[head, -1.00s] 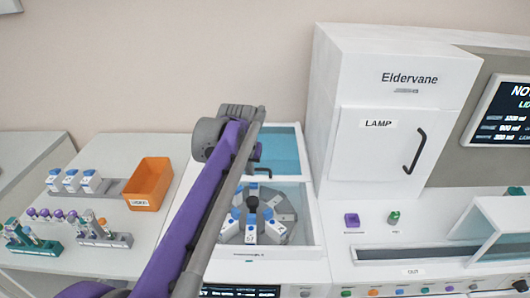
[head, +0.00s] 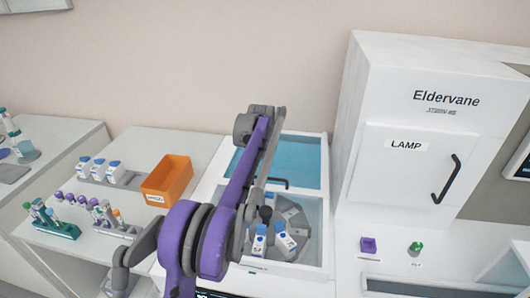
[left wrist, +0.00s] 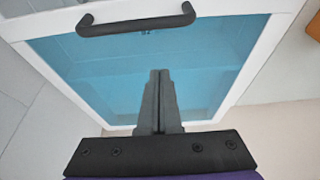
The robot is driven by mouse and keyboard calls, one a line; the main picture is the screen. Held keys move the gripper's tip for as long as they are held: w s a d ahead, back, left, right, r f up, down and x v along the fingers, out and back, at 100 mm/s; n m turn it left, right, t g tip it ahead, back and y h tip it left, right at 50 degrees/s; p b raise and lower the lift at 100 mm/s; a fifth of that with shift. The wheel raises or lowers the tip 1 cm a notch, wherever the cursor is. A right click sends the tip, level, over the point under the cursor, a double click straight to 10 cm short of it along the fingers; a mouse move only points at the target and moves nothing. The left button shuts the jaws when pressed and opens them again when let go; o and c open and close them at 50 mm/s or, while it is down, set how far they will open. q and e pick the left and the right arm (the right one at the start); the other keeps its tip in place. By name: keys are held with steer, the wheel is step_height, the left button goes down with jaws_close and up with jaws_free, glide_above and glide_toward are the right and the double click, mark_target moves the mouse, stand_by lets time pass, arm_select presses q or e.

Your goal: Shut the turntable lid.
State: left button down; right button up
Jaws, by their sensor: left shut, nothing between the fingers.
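The turntable lid is a blue see-through pane in a white frame (head: 312,160), with a black bar handle (head: 275,183) at its front edge. It lies over the back half of the white turntable housing (head: 318,275). The front half shows the grey turntable (head: 297,216) with several white, blue-capped bottles, uncovered. In the left wrist view the lid (left wrist: 100,80) fills the middle, with its handle (left wrist: 135,22) at the top. My left gripper (left wrist: 160,72) is shut and empty over the pane, short of the handle. In the head view my left arm hides its fingertips. My right gripper is out of view.
An orange bin (head: 168,182), white bottles (head: 100,169) in a rack and tube racks (head: 55,225) stand left of the housing. The tall white lamp cabinet (head: 415,110) rises close on the right.

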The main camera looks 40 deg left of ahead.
mark_target(264, 184)
arm_select(q)
steer(key=s, duration=0.1)
steer(key=s+d, duration=0.1)
steer(key=s, duration=0.1)
steer(key=shift+s+d+f, duration=0.15)
steer(key=shift+d+f, duration=0.2)
steer(key=shift+d, duration=0.05)
steer(key=shift+f, duration=0.1)
steer(key=shift+s, duration=0.1)
